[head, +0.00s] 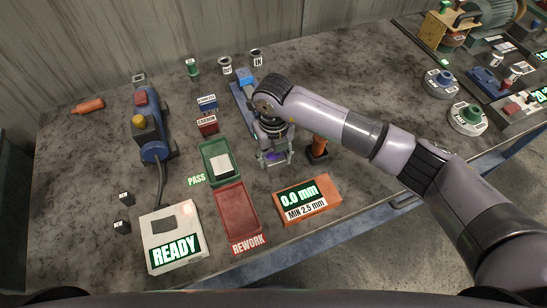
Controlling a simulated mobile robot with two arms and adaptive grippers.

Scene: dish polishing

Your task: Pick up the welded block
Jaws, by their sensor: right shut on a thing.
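My right arm reaches in from the right, and its gripper (274,160) points down at the table, right of the green PASS tray (207,152). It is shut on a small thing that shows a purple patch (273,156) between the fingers. The fingers hide most of this thing, so I cannot tell its shape, whether it is the welded block, or whether it touches the table. A pale flat block (219,167) lies in the green tray. My left gripper is not in view.
An orange-handled tool in a black holder (317,152) stands close right of the gripper. In front are the red REWORK tray (237,212), an orange gauge (306,199) reading 0.0 mm and a READY box (172,238). A blue tool (153,150) lies left. The table's far left is mostly clear.

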